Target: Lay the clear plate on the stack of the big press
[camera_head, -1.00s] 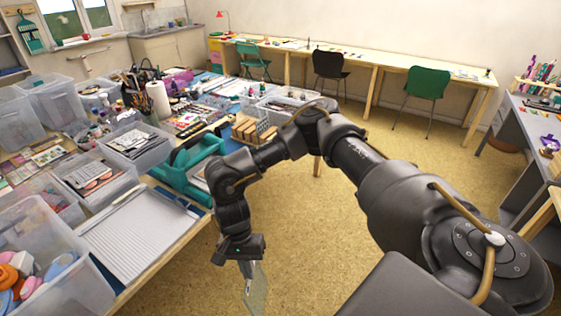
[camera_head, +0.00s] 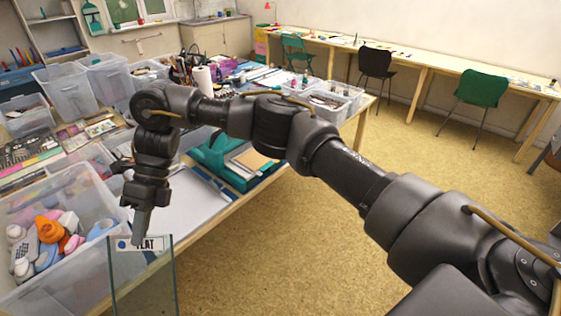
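My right gripper (camera_head: 141,228) is shut on the top edge of the clear plate (camera_head: 150,288). The plate hangs upright below the fingers and carries a small white label with a blue dot. It is in front of the table's near edge, beside the clear bin of punches. The big press (camera_head: 211,160) is the teal machine on the table, partly hidden behind my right arm. A stack of pale and brown sheets (camera_head: 252,161) shows at its right side. My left gripper is out of view.
A clear bin (camera_head: 40,283) of orange, white and blue punches stands at the left. A white board (camera_head: 190,203) lies on the table between bin and press. Several clear bins crowd the table behind. The floor (camera_head: 330,250) to the right is clear.

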